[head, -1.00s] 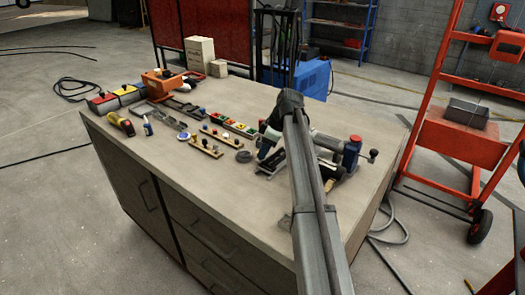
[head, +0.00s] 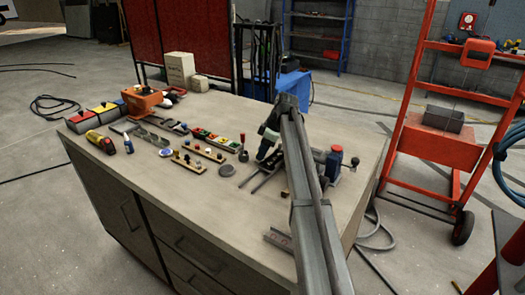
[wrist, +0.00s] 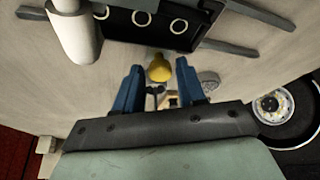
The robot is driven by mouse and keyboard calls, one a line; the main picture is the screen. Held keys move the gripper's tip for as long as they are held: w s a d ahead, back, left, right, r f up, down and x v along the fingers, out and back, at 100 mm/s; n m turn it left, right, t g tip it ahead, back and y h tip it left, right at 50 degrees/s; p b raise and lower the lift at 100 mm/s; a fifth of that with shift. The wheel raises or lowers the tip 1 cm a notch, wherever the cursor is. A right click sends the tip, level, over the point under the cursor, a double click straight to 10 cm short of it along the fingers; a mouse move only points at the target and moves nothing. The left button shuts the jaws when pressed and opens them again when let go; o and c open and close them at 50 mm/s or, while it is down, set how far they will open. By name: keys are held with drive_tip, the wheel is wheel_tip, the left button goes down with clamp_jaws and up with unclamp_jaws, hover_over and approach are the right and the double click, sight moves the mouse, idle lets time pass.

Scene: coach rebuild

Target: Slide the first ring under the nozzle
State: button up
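In the wrist view, a dark block (wrist: 160,37) near the top carries several pale rings, including one ring (wrist: 179,26) near its right end. A pale cylinder (wrist: 72,30) stands at its left. I cannot tell which part is the nozzle. My gripper (wrist: 159,66) has two blue fingers spread apart below the block, with nothing visibly held. A yellow rounded piece (wrist: 159,70) shows between the fingertips, apparently beyond them. In the head view, a fixture with a red-topped blue part (head: 335,161) stands at the bench's right, partly hidden by my arm.
Grey rails (head: 265,178) lie on the bench (head: 195,230) left of the fixture. A red-knobbed peg (head: 243,154), a grey disc (head: 227,170) and small pegged strips lie further left. A red cart (head: 435,145) stands right of the bench. The front of the bench top is mostly clear.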

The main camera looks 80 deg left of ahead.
drive_tip(key=v, duration=1.4)
drive_tip(key=shift+f, duration=0.15)
